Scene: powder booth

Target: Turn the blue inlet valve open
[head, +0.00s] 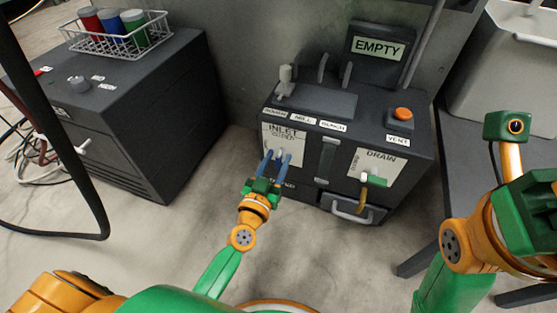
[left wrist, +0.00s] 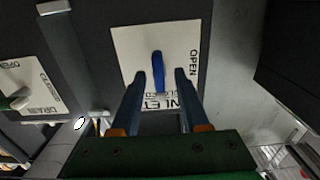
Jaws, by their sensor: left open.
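The blue inlet valve handle (left wrist: 157,70) is a short bar on a white plate (left wrist: 128,40) marked INLET and OPEN. In the left wrist view it stands upright in the picture, and OPEN is printed to its right. In the head view the INLET plate (head: 270,133) is on the left of the dark booth's front, and my fingers largely hide the handle. My left gripper (head: 276,154) is open in front of the plate. In the left wrist view its blue fingers (left wrist: 160,75) are on either side of the handle, with gaps visible. My right arm is at the right; its jaw opening is unclear.
Right of the inlet is a drain valve with a green and white handle (head: 375,180), above a drawer handle (head: 352,210). An orange button (head: 403,113) and an EMPTY sign (head: 378,48) are on top. A dark cabinet (head: 150,120) with a wire basket (head: 118,42) stands left.

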